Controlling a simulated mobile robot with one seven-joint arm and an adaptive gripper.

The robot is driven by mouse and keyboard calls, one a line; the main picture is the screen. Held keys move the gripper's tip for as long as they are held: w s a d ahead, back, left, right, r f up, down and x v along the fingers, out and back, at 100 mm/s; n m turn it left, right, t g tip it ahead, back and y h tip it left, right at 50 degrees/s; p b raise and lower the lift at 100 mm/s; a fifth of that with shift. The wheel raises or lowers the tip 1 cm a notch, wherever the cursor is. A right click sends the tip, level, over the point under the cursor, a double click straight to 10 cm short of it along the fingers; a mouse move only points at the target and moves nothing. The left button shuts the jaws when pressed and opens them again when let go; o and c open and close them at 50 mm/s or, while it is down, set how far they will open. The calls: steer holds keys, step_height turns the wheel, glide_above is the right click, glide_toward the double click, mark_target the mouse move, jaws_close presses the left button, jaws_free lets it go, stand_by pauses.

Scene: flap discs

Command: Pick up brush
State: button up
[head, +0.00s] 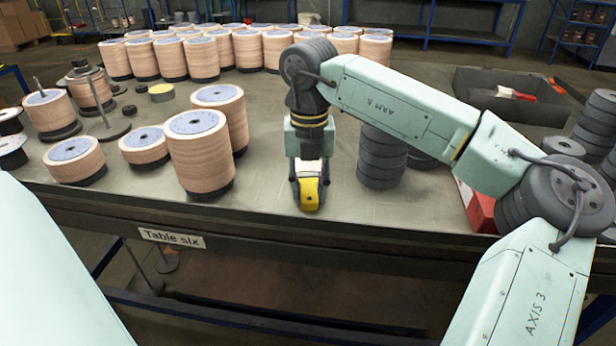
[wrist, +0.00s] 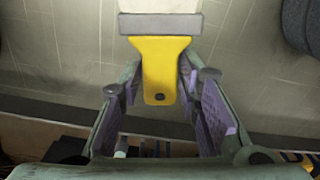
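The brush has a yellow handle (wrist: 161,68) with a hanging hole, a dark grey band and pale bristles, and lies near the table's front edge. In the head view its yellow handle (head: 309,194) shows just below my gripper (head: 309,170). My gripper points down over it. In the wrist view the fingers (wrist: 160,78) stand open, one on each side of the handle, with narrow gaps beside it near the tips. The far end of the bristles is cut off by the top of the wrist view.
Stacks of tan discs (head: 200,152) stand to the left, with more along the back. Dark disc stacks (head: 382,157) stand close to the right of my gripper. A dark tray (head: 480,82) at the back right holds another brush, red and white (head: 515,94). A red box (head: 478,208) lies at the front right.

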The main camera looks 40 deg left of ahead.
mark_target(309, 190)
jaws_close()
steer(key=shift+r, duration=0.15)
steer(key=shift+r, duration=0.55)
step_height(309, 190, up, 2)
steer(key=shift+r+b, duration=0.15)
steer(key=shift+b, duration=0.5)
steer(key=s+d+r+b, duration=0.1)
steer(key=s+d+b, duration=0.3)
steer(key=s+d, duration=0.6)
steer(key=shift+s+r, duration=0.2)
steer(key=shift+s, duration=1.05)
